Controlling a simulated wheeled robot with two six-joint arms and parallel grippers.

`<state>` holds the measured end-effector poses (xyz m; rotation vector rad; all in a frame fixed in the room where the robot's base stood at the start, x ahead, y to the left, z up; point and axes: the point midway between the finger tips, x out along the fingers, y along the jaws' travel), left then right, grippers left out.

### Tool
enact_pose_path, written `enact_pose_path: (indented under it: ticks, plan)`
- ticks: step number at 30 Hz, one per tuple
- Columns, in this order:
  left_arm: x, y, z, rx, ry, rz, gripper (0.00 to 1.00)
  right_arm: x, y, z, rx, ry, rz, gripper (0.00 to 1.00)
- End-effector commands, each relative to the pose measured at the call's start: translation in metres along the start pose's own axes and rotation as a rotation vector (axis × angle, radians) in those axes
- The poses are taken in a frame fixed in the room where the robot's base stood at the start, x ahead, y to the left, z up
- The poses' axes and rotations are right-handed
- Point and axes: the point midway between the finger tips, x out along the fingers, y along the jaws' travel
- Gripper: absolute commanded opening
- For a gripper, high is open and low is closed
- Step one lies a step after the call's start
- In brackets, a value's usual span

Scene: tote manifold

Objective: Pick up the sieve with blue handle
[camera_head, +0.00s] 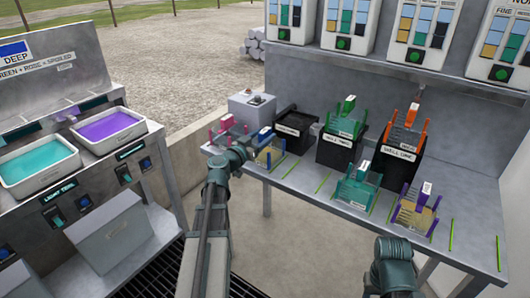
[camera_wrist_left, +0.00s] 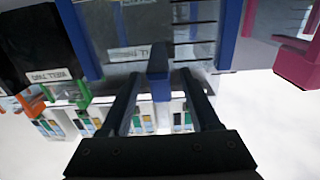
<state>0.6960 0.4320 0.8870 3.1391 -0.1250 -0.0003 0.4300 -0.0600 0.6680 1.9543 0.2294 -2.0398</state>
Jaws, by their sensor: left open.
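The sieve with blue handle (camera_head: 283,143) stands at the left part of the grey bench, above a tan patch. Its blue handle (camera_wrist_left: 157,60) shows up close in the left wrist view, between the two dark fingertips of my left gripper (camera_wrist_left: 160,74). The fingers are apart, one on each side of the handle, and I cannot tell whether they touch it. In the head view my left gripper (camera_head: 246,146) is at the sieve's left side and partly hides it. My right arm shows at the lower right, but its gripper is not visible.
A pink-handled sieve (camera_head: 226,127) stands close on the left. Green (camera_head: 347,119), orange (camera_head: 410,120), teal (camera_head: 357,185) and purple (camera_head: 415,208) sieves stand to the right. Dark wells (camera_head: 295,125) lie behind. Tubs of teal (camera_head: 40,165) and purple (camera_head: 107,125) stand on the left-hand bench.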

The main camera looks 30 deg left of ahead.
Motion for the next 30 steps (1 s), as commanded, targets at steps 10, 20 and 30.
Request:
enact_pose_path:
  ticks: [10,20,30]
  plan:
    - [0.0153,-0.0005,-0.0004,0.0,0.0,-0.001,0.61,-0.0004,0.0,0.0,0.0,0.0,0.0,0.5]
    - [0.0151,-0.0006,-0.0003,0.0,0.0,-0.001,0.01,-0.0003,0.0,0.0,0.0,0.0,0.0,0.5]
    - [0.0151,-0.0007,-0.0003,0.0,0.0,-0.001,0.0,-0.0003,0.0,0.0,0.0,0.0,0.0,0.5]
